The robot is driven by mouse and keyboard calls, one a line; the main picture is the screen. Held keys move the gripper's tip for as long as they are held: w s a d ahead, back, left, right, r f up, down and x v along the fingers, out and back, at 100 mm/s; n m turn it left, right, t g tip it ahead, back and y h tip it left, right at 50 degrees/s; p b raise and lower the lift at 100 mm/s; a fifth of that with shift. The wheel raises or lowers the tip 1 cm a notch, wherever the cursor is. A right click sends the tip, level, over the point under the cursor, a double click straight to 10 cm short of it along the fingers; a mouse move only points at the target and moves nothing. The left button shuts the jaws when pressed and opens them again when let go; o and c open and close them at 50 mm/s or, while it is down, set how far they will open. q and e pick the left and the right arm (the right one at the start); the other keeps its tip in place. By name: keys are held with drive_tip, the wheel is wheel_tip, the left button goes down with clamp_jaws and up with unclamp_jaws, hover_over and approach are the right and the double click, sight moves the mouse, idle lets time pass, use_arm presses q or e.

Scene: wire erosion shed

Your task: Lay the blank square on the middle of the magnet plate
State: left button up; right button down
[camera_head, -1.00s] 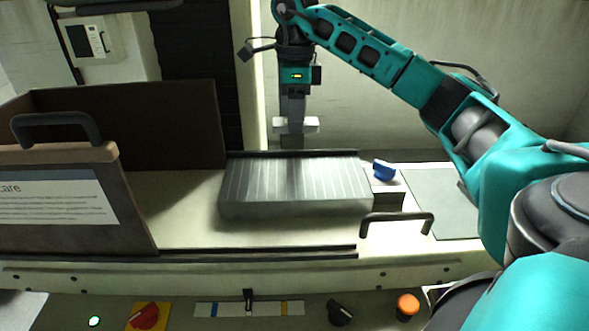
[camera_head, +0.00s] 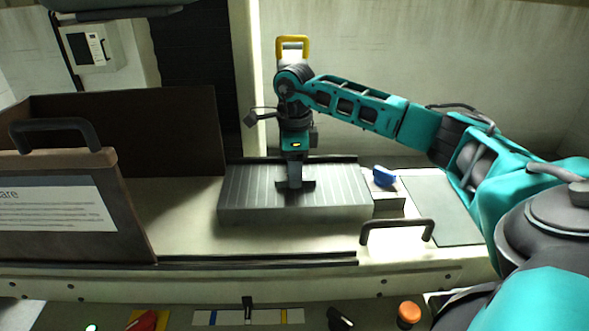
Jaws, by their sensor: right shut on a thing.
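The magnet plate (camera_head: 345,194) is a grey ribbed metal block lying on the pale machine bed, in the middle of the head view. My right gripper (camera_head: 295,182) points down over the middle of the plate and is shut on the blank. The blank (camera_head: 309,185) shows only as a small dark piece sticking out beside the fingers, low at the plate's top face. The fingers cover much of it, and I cannot tell whether it touches the plate. My left gripper is out of view.
A blue-topped item (camera_head: 384,176) sits on a small block right of the plate. A dark bar handle (camera_head: 397,224) stands at the front edge. A brown panel with a handle (camera_head: 75,210) stands at the left. The bed between panel and plate is clear.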

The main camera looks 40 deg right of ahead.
drive_tip(key=shift+f, duration=0.1)
drive_tip(key=c, duration=1)
unclamp_jaws()
drive_tip(key=o, duration=0.4)
wheel_tip(320, 180, up, 12)
